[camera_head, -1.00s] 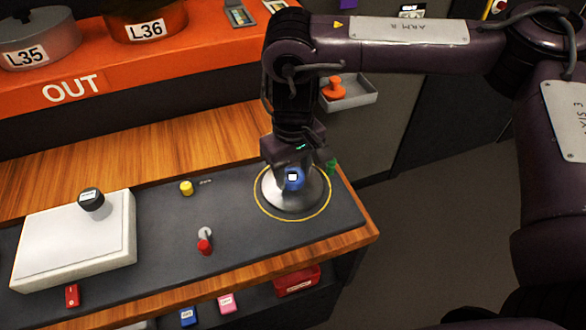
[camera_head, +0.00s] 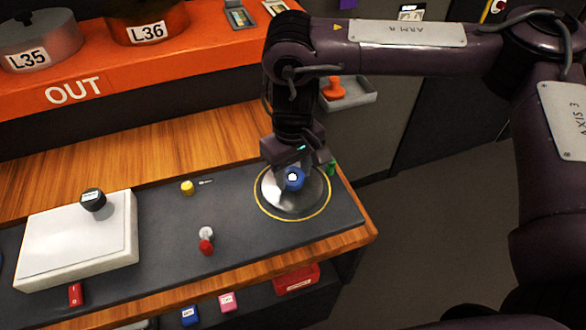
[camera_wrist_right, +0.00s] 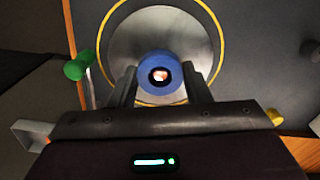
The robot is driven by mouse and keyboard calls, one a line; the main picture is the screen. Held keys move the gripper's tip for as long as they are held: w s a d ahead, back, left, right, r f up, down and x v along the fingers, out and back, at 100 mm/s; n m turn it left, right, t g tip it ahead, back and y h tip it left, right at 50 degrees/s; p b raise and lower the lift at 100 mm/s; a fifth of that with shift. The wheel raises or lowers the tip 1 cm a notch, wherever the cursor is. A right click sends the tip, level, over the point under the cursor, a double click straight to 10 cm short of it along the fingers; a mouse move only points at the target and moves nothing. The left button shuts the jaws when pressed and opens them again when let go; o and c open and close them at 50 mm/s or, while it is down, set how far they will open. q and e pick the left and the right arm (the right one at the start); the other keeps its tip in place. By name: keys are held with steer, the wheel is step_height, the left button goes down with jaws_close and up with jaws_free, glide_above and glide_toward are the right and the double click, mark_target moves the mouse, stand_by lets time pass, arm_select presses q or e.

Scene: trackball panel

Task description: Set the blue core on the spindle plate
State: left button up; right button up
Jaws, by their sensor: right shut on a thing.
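The blue core (camera_head: 293,179) is a short blue cylinder with a pale centre. It also shows in the right wrist view (camera_wrist_right: 160,60), with a dark ring around a bright centre. My right gripper (camera_head: 290,168) points down over the spindle plate and is shut on the core, one finger on each side in the wrist view (camera_wrist_right: 160,84). The spindle plate (camera_head: 281,204) is a round silver disc inside a yellow ring; it fills the upper middle of the wrist view (camera_wrist_right: 125,38). The core appears over the plate's middle; I cannot tell whether it touches. My left gripper is not in view.
A green knob (camera_head: 331,169) stands close to the plate's right. A red-tipped lever (camera_head: 206,246), a yellow knob (camera_head: 187,187) and a white box with a black knob (camera_head: 75,245) are to the left. An orange stamp-like thing (camera_head: 334,88) sits in a grey tray (camera_head: 352,97) behind.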

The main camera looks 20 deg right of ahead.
steer(key=shift+r+p, duration=0.1)
steer(key=shift+p, duration=0.35)
steer(key=shift+f+b, duration=0.35)
steer(key=shift+f, duration=0.3)
stand_by(0.4)
steer(key=o, duration=0.7)
steer(key=shift+r, duration=0.1)
step_height(320, 180, up, 11)
steer(key=p, duration=1.2)
steer(key=shift+p, duration=0.3)
